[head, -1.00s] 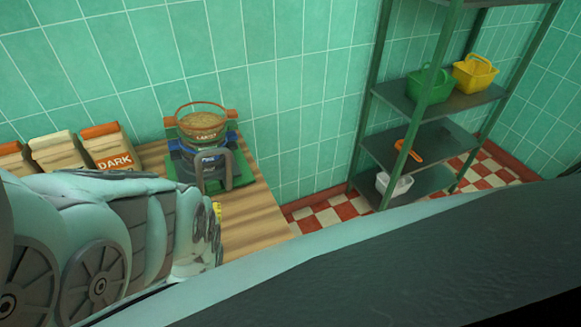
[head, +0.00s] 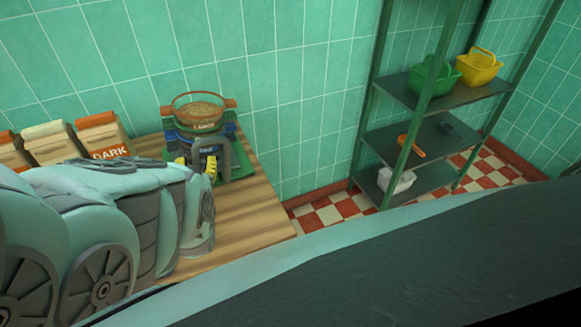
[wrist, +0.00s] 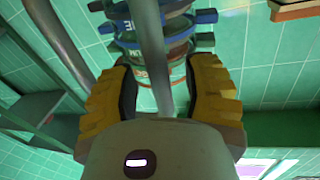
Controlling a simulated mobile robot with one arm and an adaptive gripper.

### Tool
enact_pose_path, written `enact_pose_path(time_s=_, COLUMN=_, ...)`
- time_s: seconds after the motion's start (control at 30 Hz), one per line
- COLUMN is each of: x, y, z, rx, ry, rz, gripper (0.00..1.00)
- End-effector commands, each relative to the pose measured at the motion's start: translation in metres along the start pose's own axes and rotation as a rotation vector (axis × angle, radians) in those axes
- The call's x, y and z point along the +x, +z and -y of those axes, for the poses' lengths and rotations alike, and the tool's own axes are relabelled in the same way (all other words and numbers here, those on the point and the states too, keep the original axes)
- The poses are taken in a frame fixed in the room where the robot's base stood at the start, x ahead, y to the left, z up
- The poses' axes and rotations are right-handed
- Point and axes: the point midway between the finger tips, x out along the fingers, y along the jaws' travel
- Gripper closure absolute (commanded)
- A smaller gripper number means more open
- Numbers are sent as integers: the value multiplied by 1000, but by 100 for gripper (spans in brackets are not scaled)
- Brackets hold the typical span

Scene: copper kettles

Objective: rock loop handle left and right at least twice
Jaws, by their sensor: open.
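A stack of round sieves stands on a green base (head: 240,165) on the wooden counter, with a blue ring (head: 183,137) low down and an orange-rimmed sieve (head: 200,106) of grain on top. The grey loop handle (head: 225,155) stands at the front of the stack. In the wrist view the handle (wrist: 152,45) runs as a bar down between my yellow fingers. My gripper (head: 197,168) is open, one finger on each side of the handle; it also shows in the wrist view (wrist: 162,95). The gripper body hides the handle's end there.
Bags, one marked DARK (head: 104,140), stand on the counter left of the stack. The wooden counter (head: 250,210) is bare to the right and front. A green metal shelf (head: 435,100) with green and yellow baskets stands apart at the right.

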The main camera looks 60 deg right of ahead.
Motion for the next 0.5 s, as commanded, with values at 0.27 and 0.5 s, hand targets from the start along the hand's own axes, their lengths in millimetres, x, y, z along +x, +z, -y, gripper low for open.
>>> enact_pose_path(time_s=0.27, x=2, y=-1, z=-2, rx=0, ry=4, rz=-2, gripper=52)
enact_pose_path(time_s=0.5, x=2, y=-1, z=-2, rx=-1, ry=4, rz=-2, gripper=62)
